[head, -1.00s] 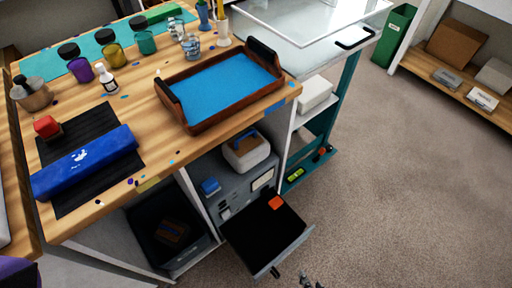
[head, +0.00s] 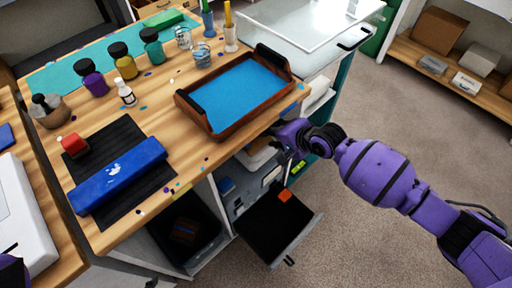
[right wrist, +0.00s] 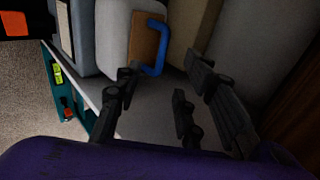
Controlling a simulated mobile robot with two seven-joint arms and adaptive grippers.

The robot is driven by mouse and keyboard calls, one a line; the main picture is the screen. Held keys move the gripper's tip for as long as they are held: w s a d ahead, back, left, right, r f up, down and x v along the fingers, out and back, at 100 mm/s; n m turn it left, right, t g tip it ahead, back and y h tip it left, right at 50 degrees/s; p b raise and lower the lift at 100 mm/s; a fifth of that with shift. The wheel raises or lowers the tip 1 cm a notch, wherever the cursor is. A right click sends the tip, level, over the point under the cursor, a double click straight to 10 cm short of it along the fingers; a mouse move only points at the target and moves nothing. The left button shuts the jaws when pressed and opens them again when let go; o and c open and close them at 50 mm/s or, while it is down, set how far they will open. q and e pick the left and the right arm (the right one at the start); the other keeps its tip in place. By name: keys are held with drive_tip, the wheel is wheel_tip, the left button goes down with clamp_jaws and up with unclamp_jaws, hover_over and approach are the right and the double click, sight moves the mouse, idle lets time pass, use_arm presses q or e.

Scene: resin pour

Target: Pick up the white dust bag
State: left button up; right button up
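What looks like the white dust bag (head: 257,157) sits in the open bay under the bench, partly hidden behind my right gripper. In the right wrist view the pale bag (right wrist: 113,38) has a tan card panel (right wrist: 146,36) and a blue strip (right wrist: 156,52) on it. My right gripper (head: 288,140) is at the bay, close to the bag. In the right wrist view its dark fingers (right wrist: 160,105) are spread with nothing between them, and the bag is beyond them. My left gripper is not in view.
A dark open drawer (head: 272,228) with an orange piece juts out below the bay. The wooden tray (head: 205,122) with a blue base stands above on the bench (head: 120,225). A teal-sided cart with a glass top (head: 300,30) is at the right.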

drive_tip(key=b, duration=0.1)
hover_over(260, 145)
wheel_tip(260, 145, down, 5)
clamp_jaws()
idle(0.3)
